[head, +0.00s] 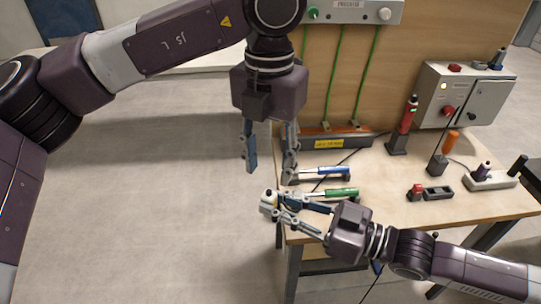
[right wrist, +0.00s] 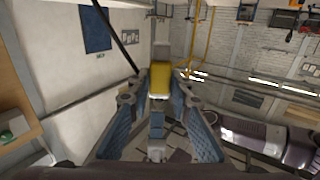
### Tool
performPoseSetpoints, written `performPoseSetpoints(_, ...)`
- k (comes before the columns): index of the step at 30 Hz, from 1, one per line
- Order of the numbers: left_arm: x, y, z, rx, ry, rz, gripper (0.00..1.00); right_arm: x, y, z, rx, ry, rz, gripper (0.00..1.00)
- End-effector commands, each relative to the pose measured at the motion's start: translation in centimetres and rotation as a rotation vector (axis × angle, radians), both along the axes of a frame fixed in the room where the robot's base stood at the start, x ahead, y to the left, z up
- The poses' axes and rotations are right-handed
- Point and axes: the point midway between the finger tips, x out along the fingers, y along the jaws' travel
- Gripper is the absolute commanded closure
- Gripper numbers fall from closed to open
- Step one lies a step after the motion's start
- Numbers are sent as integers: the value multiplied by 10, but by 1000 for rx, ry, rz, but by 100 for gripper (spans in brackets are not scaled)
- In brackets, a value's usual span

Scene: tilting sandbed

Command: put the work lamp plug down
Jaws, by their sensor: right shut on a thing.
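My right gripper (head: 270,204) is shut on the work lamp plug (head: 267,203), a small pale block. It is held in the air just off the left edge of the workbench (head: 395,212). In the right wrist view the plug (right wrist: 160,78) looks yellow with a whitish end, between my fingertips (right wrist: 158,98). I cannot clearly make out its prongs or cord. My left gripper (head: 269,172) hangs pointing down beside the bench's left edge. Its fingers are apart and nothing shows between them.
Blue-handled (head: 325,172) and green-handled (head: 335,194) tools lie near the bench's left edge. A red tool (head: 407,117) and an orange-handled tool (head: 450,143) stand in holders. A power strip (head: 490,181) lies at right, below a grey control box (head: 485,97). The middle bench is fairly clear.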

Motion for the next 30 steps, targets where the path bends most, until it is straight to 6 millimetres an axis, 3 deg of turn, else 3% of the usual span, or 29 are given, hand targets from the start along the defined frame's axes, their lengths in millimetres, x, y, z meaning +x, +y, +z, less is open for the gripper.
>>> performPoseSetpoints(9,-1,0,-62,-1,6,-1,60,0,0,0,1,0,0,100)
performPoseSetpoints(15,-1,0,-90,-3,5,-1,60,0,0,0,1,0,0,100)
performPoseSetpoints(21,0,0,-103,-4,4,-2,60,0,0,0,1,0,0,100)
performPoseSetpoints(30,0,0,-104,-4,3,-1,62,0,0,0,1,0,0,100)
